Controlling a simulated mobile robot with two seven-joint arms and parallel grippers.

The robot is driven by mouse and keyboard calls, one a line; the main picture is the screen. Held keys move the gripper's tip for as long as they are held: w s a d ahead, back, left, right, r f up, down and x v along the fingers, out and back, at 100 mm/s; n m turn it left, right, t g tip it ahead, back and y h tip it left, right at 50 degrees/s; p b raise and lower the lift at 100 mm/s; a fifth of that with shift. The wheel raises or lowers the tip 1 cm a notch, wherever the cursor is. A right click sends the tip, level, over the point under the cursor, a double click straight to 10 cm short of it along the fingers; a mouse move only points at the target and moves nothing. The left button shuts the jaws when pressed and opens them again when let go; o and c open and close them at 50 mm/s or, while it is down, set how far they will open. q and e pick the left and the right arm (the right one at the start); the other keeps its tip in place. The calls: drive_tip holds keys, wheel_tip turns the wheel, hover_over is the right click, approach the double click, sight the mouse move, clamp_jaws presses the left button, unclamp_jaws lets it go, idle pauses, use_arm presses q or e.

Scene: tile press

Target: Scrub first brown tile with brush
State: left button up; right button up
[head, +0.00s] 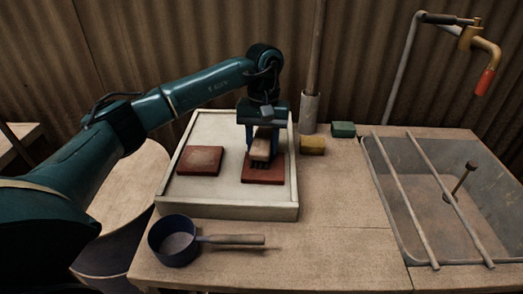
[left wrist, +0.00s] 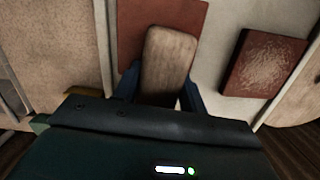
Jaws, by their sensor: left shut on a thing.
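My left gripper (head: 262,133) is shut on a brush with a pale wooden back (head: 261,149) and dark bristles. The brush is over the right reddish-brown tile (head: 264,173) in the white tray (head: 228,212), bristles down, at or very near its surface. The brush back also shows between the blue fingers in the left wrist view (left wrist: 168,62). The left brown tile (head: 200,160) lies apart in the tray; in the left wrist view its face (left wrist: 264,64) has a pale, scuffed patch. The brush and gripper hide part of the right tile. My right gripper is not in view.
A dark pan (head: 174,240) with a wooden handle lies in front of the tray. A yellow block (head: 312,145) and a green block (head: 343,130) sit right of the tray. A sink (head: 450,190) with two bars across it and a tap (head: 484,50) are at the right.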

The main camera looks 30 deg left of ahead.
sight(259, 179)
use_arm(q)
drive_tip(key=shift+w+a+r, duration=0.1)
drive_tip(key=shift+w+a, duration=0.05)
drive_tip(key=shift+s+d+p, duration=0.15)
drive_tip(key=shift+s+d, duration=0.1)
drive_tip(key=shift+s, duration=0.25)
drive_tip(key=shift+s+d+p, duration=0.15)
drive_tip(key=shift+s+d, duration=0.05)
drive_tip(key=shift+s, duration=0.3)
drive_tip(key=shift+s+d, duration=0.4)
drive_tip(key=shift+s, duration=0.5)
drive_tip(key=shift+s+d, duration=0.45)
drive_tip(key=shift+s, duration=0.45)
drive_tip(key=shift+s+d, duration=0.4)
drive_tip(key=shift+s, duration=0.5)
drive_tip(key=shift+r+p, duration=1.75)
drive_tip(key=shift+r, duration=1.15)
